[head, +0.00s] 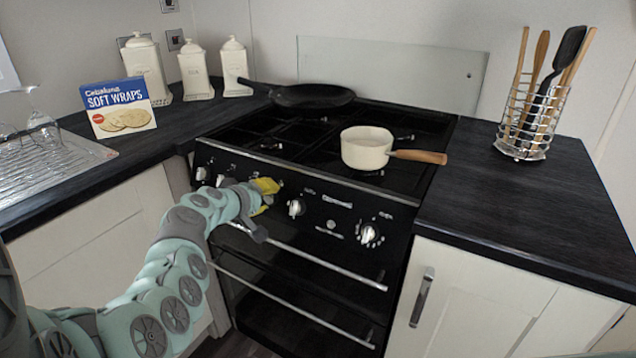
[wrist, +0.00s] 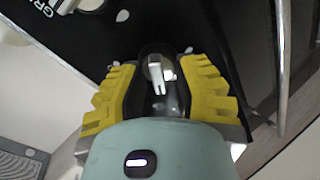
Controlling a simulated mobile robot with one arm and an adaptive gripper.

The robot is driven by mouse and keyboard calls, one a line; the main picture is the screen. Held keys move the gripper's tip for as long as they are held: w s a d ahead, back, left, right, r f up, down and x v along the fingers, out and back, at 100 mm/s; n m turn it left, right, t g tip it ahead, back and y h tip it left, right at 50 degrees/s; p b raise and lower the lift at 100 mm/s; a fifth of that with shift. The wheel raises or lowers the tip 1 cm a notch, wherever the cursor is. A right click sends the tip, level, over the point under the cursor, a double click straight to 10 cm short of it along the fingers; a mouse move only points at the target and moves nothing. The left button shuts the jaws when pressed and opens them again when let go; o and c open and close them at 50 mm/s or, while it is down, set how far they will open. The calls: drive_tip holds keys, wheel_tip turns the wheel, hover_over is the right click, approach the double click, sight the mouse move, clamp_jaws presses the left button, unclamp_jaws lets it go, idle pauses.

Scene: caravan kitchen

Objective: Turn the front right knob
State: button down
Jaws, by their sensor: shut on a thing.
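The black stove (head: 315,225) has a row of silver and white knobs along its front panel. My gripper (head: 267,186) is at the middle-left of this panel, with its yellow fingers against the front. In the wrist view the fingers are closed in on both sides of a stove knob (wrist: 158,72), whose pale ridge shows between them. In the head view this knob is hidden behind my gripper. Another knob (head: 296,207) is just right of my gripper, and one more (head: 370,235) is at the far right of the panel.
A cream saucepan (head: 366,148) stands on the hob with its wooden handle pointing right. A black frying pan (head: 312,96) is at the back left. Oven handle bars (head: 310,258) run below the knobs. A utensil holder (head: 527,125) stands on the right worktop.

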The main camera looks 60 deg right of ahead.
drive_tip(key=n, duration=0.1)
drive_tip(key=n+p, duration=0.1)
drive_tip(key=n, duration=0.2)
drive_tip(key=shift+a+f+n, duration=0.15)
drive_tip(key=shift+f+n, duration=0.15)
drive_tip(key=shift+n, duration=0.1)
idle(0.4)
drive_tip(key=c, duration=0.6)
unclamp_jaws()
drive_tip(key=shift+r, duration=0.1)
